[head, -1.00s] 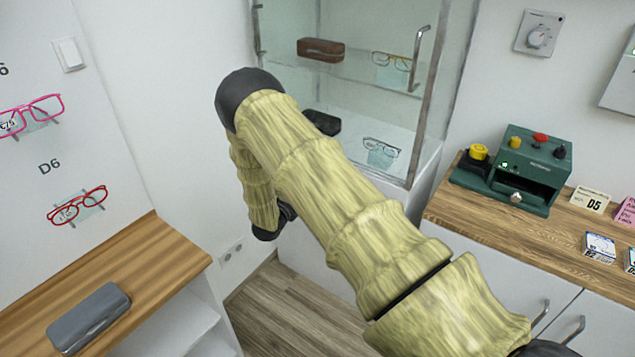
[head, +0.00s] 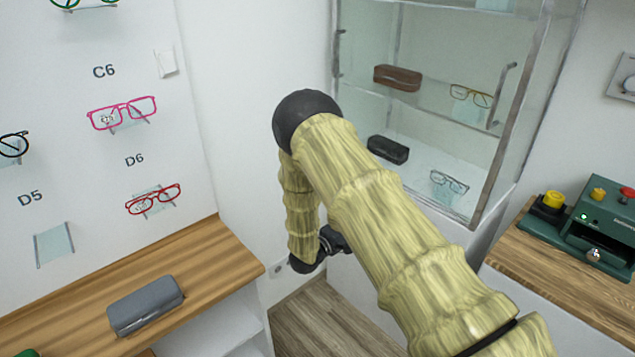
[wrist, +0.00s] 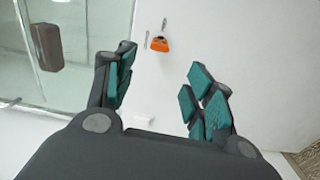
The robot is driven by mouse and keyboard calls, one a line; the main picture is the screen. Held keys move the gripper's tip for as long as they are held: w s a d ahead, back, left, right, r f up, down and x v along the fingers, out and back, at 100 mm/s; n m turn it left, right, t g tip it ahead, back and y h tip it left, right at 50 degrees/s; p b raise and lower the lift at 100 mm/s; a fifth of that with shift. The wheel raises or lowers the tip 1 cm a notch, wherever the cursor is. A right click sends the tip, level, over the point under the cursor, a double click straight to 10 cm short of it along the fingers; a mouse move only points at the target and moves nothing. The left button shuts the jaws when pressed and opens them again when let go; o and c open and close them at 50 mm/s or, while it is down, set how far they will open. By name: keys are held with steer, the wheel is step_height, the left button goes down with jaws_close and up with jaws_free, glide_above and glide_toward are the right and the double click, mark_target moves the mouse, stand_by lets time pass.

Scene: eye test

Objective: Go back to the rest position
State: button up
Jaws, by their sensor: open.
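My gripper (wrist: 160,88) is open in the wrist view, its two teal-padded fingers spread apart with nothing between them. In the head view my arm reaches forward and bends down at a dark elbow. Only a dark part of the gripper (head: 335,240) shows there, beside the arm and in front of the white wall below the glass cabinet. The arm hides the rest of it.
A glass cabinet (head: 480,205) holds a brown case (head: 398,77), a black case (head: 388,150) and glasses. A wooden counter (head: 215,262) with a grey case (head: 145,304) stands left. A green device (head: 600,225) sits on the right counter. Floor (head: 320,325) shows between.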

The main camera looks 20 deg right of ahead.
steer(key=s+a+f+y+p, duration=0.1)
steer(key=s+a+f+y, duration=0.3)
steer(key=s+f, duration=0.45)
steer(key=s+a+f+y, duration=0.3)
steer(key=s+f+y, duration=0.3)
steer(key=s+f, duration=0.3)
steer(key=s+a+m+g+y, duration=0.2)
steer(key=s+a, duration=0.3)
steer(key=s, duration=1)
steer(key=s+a+m+g+y, duration=0.2)
steer(key=s+a+g+y, duration=0.2)
steer(key=s, duration=1.1)
steer(key=shift+s+a+g+y+p, duration=0.3)
steer(key=shift+a+g+p, duration=0.15)
steer(key=shift+a, duration=0.15)
steer(key=shift+r, duration=0.1)
